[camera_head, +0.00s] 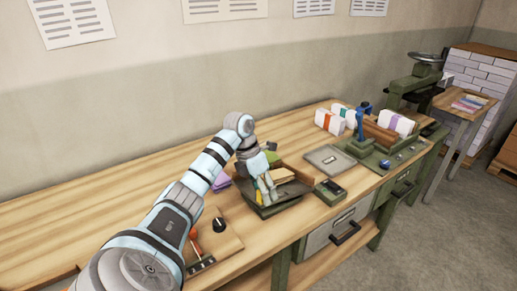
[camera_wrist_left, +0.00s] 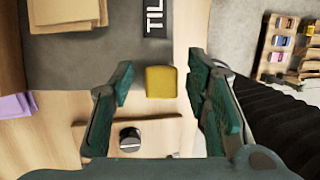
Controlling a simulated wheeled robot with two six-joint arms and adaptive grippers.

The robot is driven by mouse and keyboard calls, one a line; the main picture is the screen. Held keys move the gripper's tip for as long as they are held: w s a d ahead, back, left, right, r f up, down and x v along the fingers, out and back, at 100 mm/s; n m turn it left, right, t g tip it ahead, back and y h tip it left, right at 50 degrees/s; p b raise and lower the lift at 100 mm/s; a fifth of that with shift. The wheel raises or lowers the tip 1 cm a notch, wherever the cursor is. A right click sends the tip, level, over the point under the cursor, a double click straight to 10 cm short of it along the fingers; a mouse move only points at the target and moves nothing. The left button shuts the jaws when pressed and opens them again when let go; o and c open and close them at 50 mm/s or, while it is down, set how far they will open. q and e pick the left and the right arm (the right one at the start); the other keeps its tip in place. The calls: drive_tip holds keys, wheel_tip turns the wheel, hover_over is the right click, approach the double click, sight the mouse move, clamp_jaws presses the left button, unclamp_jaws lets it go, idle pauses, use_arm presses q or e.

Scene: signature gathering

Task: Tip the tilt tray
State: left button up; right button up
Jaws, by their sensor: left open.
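The tilt tray (camera_head: 283,207) is a dark, shallow tray on the workbench, with tan blocks in it. In the left wrist view its dark surface (camera_wrist_left: 85,65) carries a label of which "TIL" shows, and a yellow tab (camera_wrist_left: 160,88) sits at its near edge. My left gripper (camera_head: 267,194) is open over the tray's near left side. In the left wrist view its green fingers (camera_wrist_left: 160,76) stand on either side of the yellow tab, with gaps to both. My arm hides part of the tray in the head view. My right gripper is not in view.
A wooden panel with a black knob (camera_wrist_left: 131,139) lies beside the tray. Purple paper (camera_wrist_left: 15,105) is to the left. A small green box (camera_head: 330,191), a grey plate (camera_head: 330,159) and a green press (camera_head: 405,95) stand to the right. The bench's left part is clear.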

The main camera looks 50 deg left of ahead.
use_arm(q)
drive_tip(key=v, duration=0.5)
drive_tip(key=shift+a+r, duration=0.1)
drive_tip(key=s+a, duration=0.7)
drive_tip(key=a, duration=0.2)
drive_tip(key=shift+s, duration=0.4)
drive_tip(key=shift+f, duration=0.2)
